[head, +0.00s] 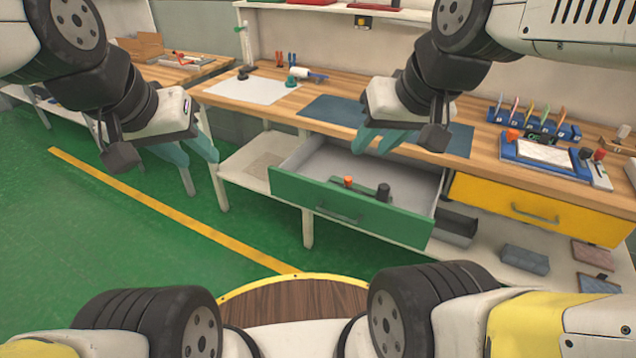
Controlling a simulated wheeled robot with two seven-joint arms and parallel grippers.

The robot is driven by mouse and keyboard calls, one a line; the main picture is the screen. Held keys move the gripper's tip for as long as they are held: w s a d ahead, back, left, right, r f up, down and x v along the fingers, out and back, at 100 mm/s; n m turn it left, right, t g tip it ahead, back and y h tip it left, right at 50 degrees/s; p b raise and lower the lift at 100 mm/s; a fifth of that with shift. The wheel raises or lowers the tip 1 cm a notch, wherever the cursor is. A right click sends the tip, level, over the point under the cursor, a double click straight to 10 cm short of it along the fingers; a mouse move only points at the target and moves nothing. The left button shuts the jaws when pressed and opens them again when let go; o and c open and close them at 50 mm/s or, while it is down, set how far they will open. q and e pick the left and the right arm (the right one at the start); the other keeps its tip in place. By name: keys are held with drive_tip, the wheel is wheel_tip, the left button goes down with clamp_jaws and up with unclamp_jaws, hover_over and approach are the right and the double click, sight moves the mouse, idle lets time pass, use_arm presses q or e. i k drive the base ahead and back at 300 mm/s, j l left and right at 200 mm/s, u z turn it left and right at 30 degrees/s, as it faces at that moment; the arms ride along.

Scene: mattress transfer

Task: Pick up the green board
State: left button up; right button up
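The clearest green, board-like thing is the green front panel (350,205) of a pulled-out drawer under the workbench. I cannot make out a separate loose green board. My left gripper (200,174) is open with its teal fingers apart, over the floor left of the drawer. My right gripper (371,148) is open, in front of the bench edge and above the open drawer in the picture. Nothing shows between the fingers of either gripper.
The wooden workbench (485,158) holds a white sheet (250,90), a dark blue mat (327,110) and a blue-edged tool tray (515,150). A yellow drawer (540,210) is shut. Dark bins stand on the lower shelf. Green floor lies open at left.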

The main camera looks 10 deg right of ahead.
sight(383, 193)
drive_tip(key=i+l, duration=0.15)
drive_tip(key=l, duration=0.2)
drive_tip(key=i+l, duration=0.15)
drive_tip(key=l, duration=0.2)
drive_tip(key=i+l, duration=0.15)
drive_tip(key=l, duration=0.25)
drive_tip(key=i+l, duration=0.15)
drive_tip(key=l, duration=0.2)
drive_tip(key=u, duration=0.05)
